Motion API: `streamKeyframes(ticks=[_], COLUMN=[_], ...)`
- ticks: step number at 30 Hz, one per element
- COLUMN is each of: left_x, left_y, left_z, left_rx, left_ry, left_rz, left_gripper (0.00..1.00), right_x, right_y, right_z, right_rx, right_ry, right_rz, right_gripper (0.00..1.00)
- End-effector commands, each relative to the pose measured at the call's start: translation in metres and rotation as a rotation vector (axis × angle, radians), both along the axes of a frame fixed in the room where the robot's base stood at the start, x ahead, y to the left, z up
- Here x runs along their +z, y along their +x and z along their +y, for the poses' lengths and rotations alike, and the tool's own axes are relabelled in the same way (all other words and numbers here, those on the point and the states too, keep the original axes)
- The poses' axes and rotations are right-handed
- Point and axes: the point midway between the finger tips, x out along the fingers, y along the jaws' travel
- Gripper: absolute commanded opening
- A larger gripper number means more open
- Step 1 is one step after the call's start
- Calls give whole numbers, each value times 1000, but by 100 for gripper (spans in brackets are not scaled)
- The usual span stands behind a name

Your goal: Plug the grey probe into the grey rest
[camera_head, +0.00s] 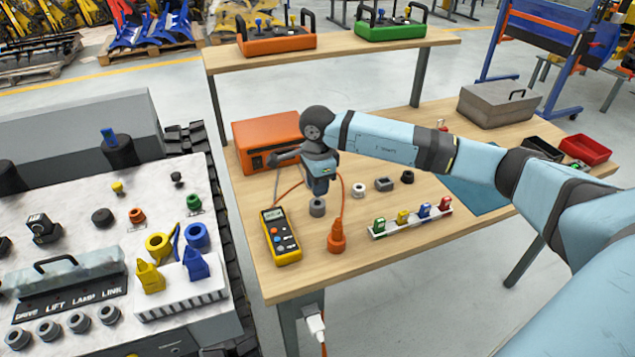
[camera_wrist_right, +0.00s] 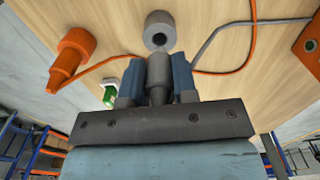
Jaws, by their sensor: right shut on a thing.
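The grey rest (camera_head: 317,208) is a short upright ring on the wooden table. It also shows in the right wrist view (camera_wrist_right: 160,22), with its dark hole uncovered. My right gripper (camera_head: 319,191) points down just above the rest. In the right wrist view its blue fingers are shut on the grey probe (camera_wrist_right: 158,70), a grey cylinder. The probe's tip is near the rest's rim and its hole, outside it; the exact gap is hard to tell. In the head view the gripper hides most of the probe. My left gripper is not in view.
An orange probe (camera_head: 337,225) stands in an orange rest close by. A yellow meter (camera_head: 280,236) lies at the left. An orange box (camera_head: 267,141) stands behind. Orange and grey leads cross around the gripper. A white ring (camera_head: 358,190) and a coloured switch strip (camera_head: 411,220) are rightward.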

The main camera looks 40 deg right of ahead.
Motion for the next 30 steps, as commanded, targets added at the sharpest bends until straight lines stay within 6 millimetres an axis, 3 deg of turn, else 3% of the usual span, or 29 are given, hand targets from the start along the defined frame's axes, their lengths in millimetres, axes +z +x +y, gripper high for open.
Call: streamKeyframes(ticks=[30], left_x=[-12], left_y=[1], left_z=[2], left_rx=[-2], left_ry=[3], left_rz=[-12], left_gripper=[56], right_x=[-27], right_y=[0], right_z=[0], right_rx=[0], right_ry=[-1], right_rz=[1], right_gripper=[4])
